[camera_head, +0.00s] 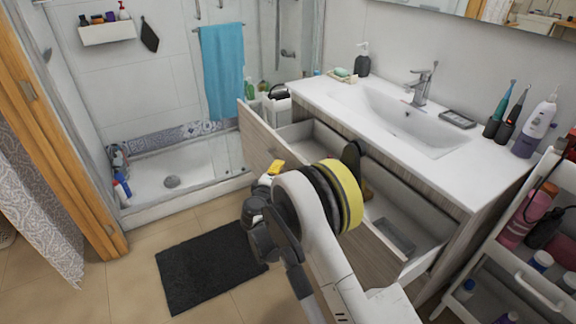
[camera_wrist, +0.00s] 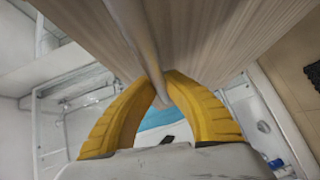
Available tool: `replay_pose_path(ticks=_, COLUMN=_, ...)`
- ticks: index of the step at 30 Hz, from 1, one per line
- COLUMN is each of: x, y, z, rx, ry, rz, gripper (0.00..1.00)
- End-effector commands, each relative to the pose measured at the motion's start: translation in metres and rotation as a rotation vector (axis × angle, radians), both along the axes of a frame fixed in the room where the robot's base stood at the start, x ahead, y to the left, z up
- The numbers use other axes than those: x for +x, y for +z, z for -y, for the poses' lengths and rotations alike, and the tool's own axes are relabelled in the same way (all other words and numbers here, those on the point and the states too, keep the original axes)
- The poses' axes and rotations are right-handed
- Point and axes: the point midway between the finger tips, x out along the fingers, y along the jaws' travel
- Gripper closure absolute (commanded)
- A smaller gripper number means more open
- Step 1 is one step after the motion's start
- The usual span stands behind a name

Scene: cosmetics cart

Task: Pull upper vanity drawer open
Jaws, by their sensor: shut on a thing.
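The upper vanity drawer stands open in the head view. Its wood-grain front (camera_head: 256,134) is well out from the white-topped vanity (camera_head: 318,93), and its pale interior (camera_head: 297,133) shows. My gripper (camera_head: 274,168) is at the outer face of the drawer front, with one yellow finger visible. My wrist and arm hide the middle of the front and part of the interior. In the wrist view, the yellow fingers of my gripper (camera_wrist: 163,98) close around the pale bar handle (camera_wrist: 140,38), with the wood-grain front (camera_wrist: 215,35) beside it.
A shelved cart (camera_head: 533,280) with bottles stands at the right, close to the vanity. A shower tray (camera_head: 190,180) lies behind at the left. A dark mat (camera_head: 205,268) lies on the tiled floor. A grey tray (camera_head: 393,236) sits inside the drawer.

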Motion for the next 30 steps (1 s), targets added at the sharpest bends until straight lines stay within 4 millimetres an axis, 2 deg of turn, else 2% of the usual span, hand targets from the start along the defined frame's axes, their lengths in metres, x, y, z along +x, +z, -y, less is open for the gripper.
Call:
replay_pose_path(ticks=6, x=-0.0062, y=0.0011, z=-0.0121, rx=0.0, ry=0.007, rz=0.002, gripper=1.0)
replay_pose_path(ticks=19, x=-0.0071, y=0.0011, z=-0.0132, rx=0.0, ry=0.006, rz=0.002, gripper=1.0)
replay_pose_path(ticks=20, x=-0.0071, y=0.0011, z=-0.0132, rx=0.0, ry=0.006, rz=0.002, gripper=0.83)
replay_pose_path(ticks=21, x=-0.0071, y=0.0011, z=-0.013, rx=0.0, ry=0.006, rz=0.002, gripper=0.7)
replay_pose_path(ticks=22, x=-0.0072, y=0.0011, z=-0.0128, rx=-0.001, ry=0.005, rz=0.002, gripper=0.64)
replay_pose_path(ticks=30, x=-0.0075, y=0.0006, z=-0.0116, rx=-0.001, ry=0.002, rz=0.001, gripper=0.64)
